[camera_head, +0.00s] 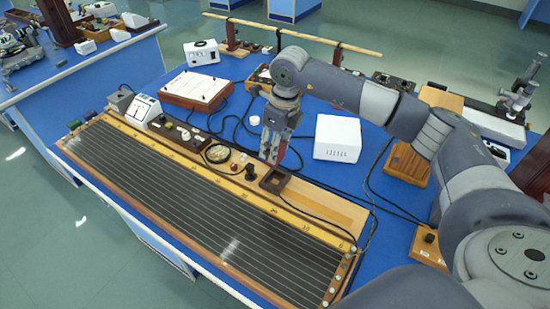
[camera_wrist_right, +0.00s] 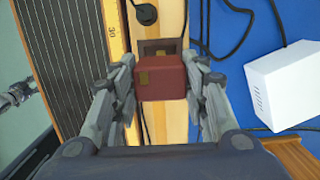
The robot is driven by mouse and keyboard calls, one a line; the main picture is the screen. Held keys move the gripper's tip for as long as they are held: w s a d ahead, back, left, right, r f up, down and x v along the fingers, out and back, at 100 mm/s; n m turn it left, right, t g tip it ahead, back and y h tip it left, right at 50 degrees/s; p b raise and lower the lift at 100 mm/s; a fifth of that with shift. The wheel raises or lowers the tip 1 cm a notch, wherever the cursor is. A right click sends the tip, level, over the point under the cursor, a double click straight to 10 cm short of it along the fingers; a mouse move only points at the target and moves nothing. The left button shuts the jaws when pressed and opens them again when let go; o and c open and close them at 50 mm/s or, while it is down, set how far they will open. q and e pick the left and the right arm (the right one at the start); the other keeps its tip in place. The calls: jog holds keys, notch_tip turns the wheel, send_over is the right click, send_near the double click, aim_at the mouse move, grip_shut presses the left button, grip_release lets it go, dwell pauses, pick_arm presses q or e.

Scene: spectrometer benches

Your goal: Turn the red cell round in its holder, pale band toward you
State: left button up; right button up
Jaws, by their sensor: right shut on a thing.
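The red cell (camera_wrist_right: 162,84) is a dark red block between the two fingers of my right gripper (camera_wrist_right: 160,88), which is shut on it. A small olive-tan patch shows on the cell's face turned to the wrist camera. The holder (camera_wrist_right: 150,45), a brown square frame, lies just beyond the cell in the wrist view. In the head view the right gripper (camera_head: 272,154) points down just behind the holder (camera_head: 275,183), and the cell is mostly hidden by the fingers. The cell appears out of the holder. A grey jointed part at the wrist view's left edge may be my left gripper (camera_wrist_right: 18,93).
A long ruled wire board (camera_head: 190,195) fills the bench front. A white box (camera_head: 337,138) stands right of my gripper, also in the wrist view (camera_wrist_right: 288,85). Black cables loop over the blue bench top. A black knob (camera_head: 249,170) stands left of the holder.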

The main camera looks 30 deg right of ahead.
jog(key=shift+r+p, duration=0.7)
jog(key=shift+r, duration=1.05)
